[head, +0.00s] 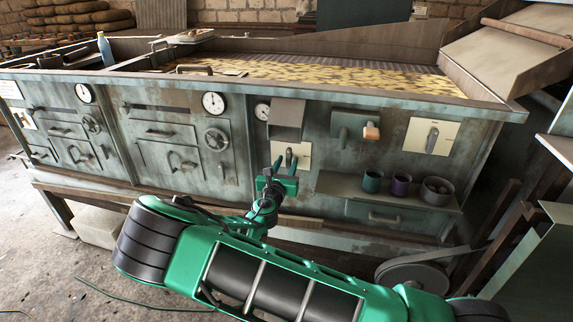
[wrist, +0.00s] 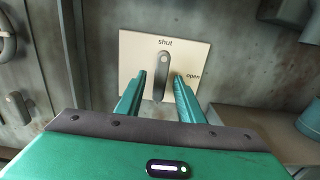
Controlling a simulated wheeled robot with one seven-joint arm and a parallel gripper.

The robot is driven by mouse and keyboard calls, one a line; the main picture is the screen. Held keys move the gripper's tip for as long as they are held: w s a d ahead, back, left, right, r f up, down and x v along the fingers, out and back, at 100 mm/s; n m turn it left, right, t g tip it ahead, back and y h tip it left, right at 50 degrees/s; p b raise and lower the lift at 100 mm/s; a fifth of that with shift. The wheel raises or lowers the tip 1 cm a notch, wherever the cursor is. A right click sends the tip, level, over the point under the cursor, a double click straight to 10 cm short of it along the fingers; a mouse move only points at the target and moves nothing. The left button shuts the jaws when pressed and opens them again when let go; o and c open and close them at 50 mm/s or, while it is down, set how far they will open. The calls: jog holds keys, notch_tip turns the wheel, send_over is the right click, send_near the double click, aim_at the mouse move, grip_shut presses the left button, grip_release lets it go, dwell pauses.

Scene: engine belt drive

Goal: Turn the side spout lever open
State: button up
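In the wrist view a cream plate (wrist: 128,45) reads "shut" at its top and "open" at its right. A grey lever (wrist: 162,62) stands nearly upright on it, in line with "shut". My gripper (wrist: 160,76) is open, with one green finger on each side of the lever; I cannot tell whether either finger touches it. In the head view this plate (head: 304,149) is on the machine's front panel below a box-like hood (head: 287,112), and my gripper (head: 284,168) partly covers it. Labels do not show which lever is the side spout's.
A second cream plate with a lever (head: 432,136) is farther right, past a wooden-knobbed handle (head: 371,131). A shelf (head: 338,186) below holds cups (head: 372,181) and a bowl (head: 437,190). Dial gauges (head: 213,103) and panel handles are to the left.

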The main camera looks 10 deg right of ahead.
jog(key=shift+w+d, duration=0.15)
jog(key=shift+w, duration=0.15)
grip_shut()
